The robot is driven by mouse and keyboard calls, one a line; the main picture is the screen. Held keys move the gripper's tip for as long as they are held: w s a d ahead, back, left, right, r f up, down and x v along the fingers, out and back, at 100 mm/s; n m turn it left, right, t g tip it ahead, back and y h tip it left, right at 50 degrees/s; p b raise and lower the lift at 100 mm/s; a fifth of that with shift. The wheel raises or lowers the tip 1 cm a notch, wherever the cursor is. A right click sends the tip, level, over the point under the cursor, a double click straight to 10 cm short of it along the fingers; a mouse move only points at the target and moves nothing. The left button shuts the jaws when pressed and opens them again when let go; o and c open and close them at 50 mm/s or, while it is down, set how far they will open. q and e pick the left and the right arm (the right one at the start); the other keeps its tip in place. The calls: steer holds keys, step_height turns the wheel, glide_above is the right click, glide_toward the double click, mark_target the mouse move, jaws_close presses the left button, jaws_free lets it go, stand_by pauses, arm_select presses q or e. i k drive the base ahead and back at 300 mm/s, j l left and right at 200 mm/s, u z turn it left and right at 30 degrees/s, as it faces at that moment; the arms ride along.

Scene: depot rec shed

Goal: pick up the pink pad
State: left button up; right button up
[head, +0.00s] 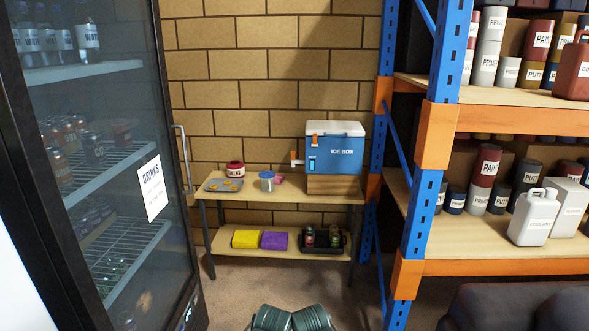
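A small pink object (279,179), which looks like the pink pad, lies on the top of the wooden two-level table (215,198) against the brick wall. It sits just right of and partly behind a grey cup (267,186) with a blue rim, so its full shape is hidden. No gripper of mine can be made out in the head view. Two grey-green ribbed cylinders at the bottom centre edge seem to be parts of my own arms, well short of the table.
A blue ice box (334,163), a red pot (235,170) and a tray (213,186) share the tabletop. Yellow (246,239) and purple (274,241) folded pieces and a black tray (342,243) are below. A drinks fridge (165,255) stands left, loaded shelving (500,267) right; open floor between.

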mark_target(279, 179)
steer(key=i, duration=0.85)
steer(key=i+u, duration=0.1)
steer(key=i, duration=0.75)
steer(key=i+j+z, duration=0.25)
steer(key=i, duration=0.45)
steer(key=i+j+z, duration=0.25)
steer(key=i+j, duration=0.2)
steer(key=i, duration=0.25)
steer(key=i+j+z, duration=0.3)
steer(key=i+j, duration=0.25)
steer(key=i, duration=0.1)
